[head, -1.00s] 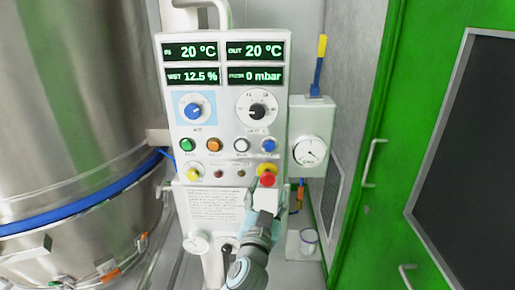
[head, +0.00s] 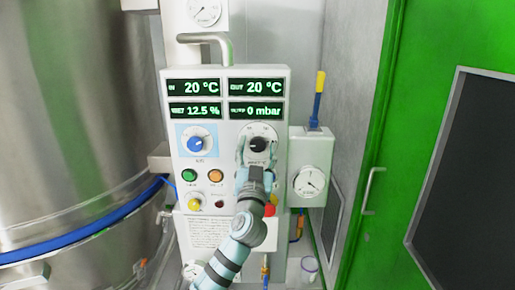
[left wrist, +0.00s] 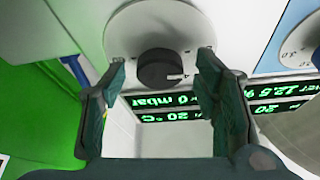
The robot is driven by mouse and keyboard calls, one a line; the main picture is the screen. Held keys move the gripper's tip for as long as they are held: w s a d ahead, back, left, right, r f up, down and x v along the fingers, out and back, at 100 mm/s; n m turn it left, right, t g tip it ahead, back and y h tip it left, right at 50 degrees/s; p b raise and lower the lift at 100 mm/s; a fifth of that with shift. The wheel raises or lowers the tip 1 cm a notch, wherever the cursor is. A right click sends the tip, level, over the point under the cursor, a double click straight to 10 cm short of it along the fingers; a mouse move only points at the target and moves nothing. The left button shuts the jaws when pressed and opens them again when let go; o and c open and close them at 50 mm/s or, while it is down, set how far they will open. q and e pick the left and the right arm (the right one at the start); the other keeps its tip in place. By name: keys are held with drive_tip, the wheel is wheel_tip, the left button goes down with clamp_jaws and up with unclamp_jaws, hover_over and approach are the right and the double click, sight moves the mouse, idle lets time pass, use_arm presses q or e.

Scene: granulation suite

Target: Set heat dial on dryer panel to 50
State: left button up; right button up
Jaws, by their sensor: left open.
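The dryer panel (head: 225,161) is a white box with displays, dials and buttons. The heat dial (head: 258,143) is a black knob on a white round scale, at the panel's right side. In the left wrist view the black knob (left wrist: 156,69) shows upside down, with a white pointer mark; I cannot read the scale there. My left gripper (head: 257,148) is open in front of this dial. In the left wrist view its fingers (left wrist: 162,64) stand to either side of the knob, with visible gaps. My right gripper is not in view.
A blue knob (head: 195,144) sits left of the black one. Green (head: 189,175) and orange (head: 216,176) buttons lie below. A red stop button (head: 269,210) is partly behind my arm. A gauge box (head: 309,165) stands right, a steel vessel (head: 75,110) left. Displays read 20 °C, 20 °C, 12.5 %, 0 mbar.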

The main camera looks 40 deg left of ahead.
use_arm(q)
drive_tip(key=c, duration=1.1)
drive_tip(key=shift+c, duration=0.2)
drive_tip(key=shift+m, duration=0.3)
